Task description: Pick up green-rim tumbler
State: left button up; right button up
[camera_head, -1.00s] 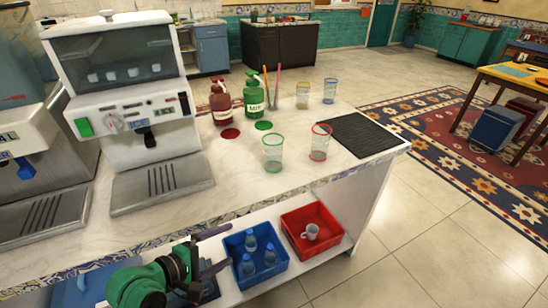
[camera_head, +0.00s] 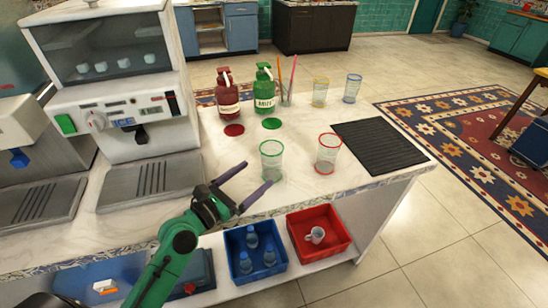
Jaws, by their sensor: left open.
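The green-rim tumbler (camera_head: 271,160) is a clear glass standing upright on the white counter (camera_head: 300,200), left of a red-rim tumbler (camera_head: 327,153). My left gripper (camera_head: 252,184) is open, its two dark purple fingers spread and pointing to the right. It is close to the green-rim tumbler, to its left and nearer the counter's front edge. No glass is between the fingers, and I cannot tell whether a fingertip touches the tumbler. My right gripper is out of view.
A dark ribbed mat (camera_head: 379,146) lies at the right. Red (camera_head: 229,96) and green (camera_head: 264,90) pump bottles, a yellow-rim tumbler (camera_head: 319,92) and a blue-rim tumbler (camera_head: 352,88) stand behind. An ice machine (camera_head: 125,120) stands left. Blue (camera_head: 255,268) and red (camera_head: 320,252) bins sit below.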

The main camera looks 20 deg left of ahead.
aim_at(265, 167)
pick_arm(q)
jog(key=x, duration=0.4)
jog(key=shift+w+d+p, duration=0.2)
jog(key=shift+w+p, duration=0.1)
jog(key=shift+w, duration=0.05)
jog(key=p+x, duration=0.1)
jog(key=x, duration=0.5)
jog(key=shift+w, duration=0.2)
jog(key=shift+f, duration=0.1)
jog(key=c, duration=1.4)
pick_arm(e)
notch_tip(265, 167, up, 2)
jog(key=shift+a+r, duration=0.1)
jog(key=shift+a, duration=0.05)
